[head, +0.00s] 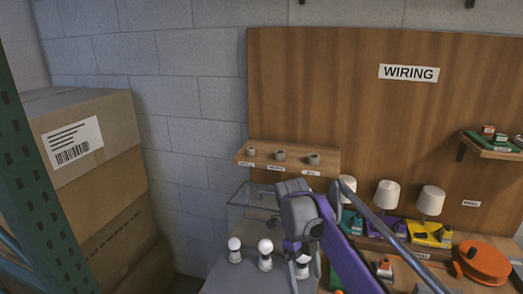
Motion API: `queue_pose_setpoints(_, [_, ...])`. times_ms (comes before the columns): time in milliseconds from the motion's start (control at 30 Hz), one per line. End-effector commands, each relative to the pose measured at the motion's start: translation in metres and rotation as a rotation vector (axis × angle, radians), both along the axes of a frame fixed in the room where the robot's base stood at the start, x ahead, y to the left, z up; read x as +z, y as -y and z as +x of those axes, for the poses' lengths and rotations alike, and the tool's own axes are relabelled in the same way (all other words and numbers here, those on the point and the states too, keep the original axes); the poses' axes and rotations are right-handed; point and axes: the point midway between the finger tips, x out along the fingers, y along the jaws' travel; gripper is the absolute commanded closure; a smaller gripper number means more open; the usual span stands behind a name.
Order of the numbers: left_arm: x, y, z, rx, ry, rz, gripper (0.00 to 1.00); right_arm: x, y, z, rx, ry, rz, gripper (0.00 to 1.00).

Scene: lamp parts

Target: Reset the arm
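One grey and purple arm of mine comes in from the lower right and bends at a grey joint in the middle of the head view. I take it for my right arm. Its gripper (301,268) hangs down below the joint, over a grey surface (225,277) that bears white bulbs. One bulb (265,254) stands just left of the gripper, and another (302,265) is partly hidden behind it. The fingers are small and overlap that bulb, so their opening and any hold are unclear. My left gripper is not in view.
A wooden board (320,90) labelled WIRING backs the bench. A small shelf (262,158) holds grey sockets. White lampshades (432,200) and an orange reel (485,262) are at right. Stacked cardboard boxes (98,170) and a green rack post (35,190) are at left.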

Motion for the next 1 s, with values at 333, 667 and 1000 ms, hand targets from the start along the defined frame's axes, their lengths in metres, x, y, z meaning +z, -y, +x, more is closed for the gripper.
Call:
queue_pose_setpoints(333, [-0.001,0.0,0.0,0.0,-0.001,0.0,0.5,-0.01,0.031,-0.063,0.739,0.116,0.208,0.0])
queue_pose_setpoints(667, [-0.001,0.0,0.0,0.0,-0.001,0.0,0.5,-0.055,0.056,-0.149,1.665,0.227,0.156,0.0])
queue_pose_setpoints(1000, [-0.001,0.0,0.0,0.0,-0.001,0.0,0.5,-0.108,0.066,-0.209,2.318,0.166,-0.111,0.0])
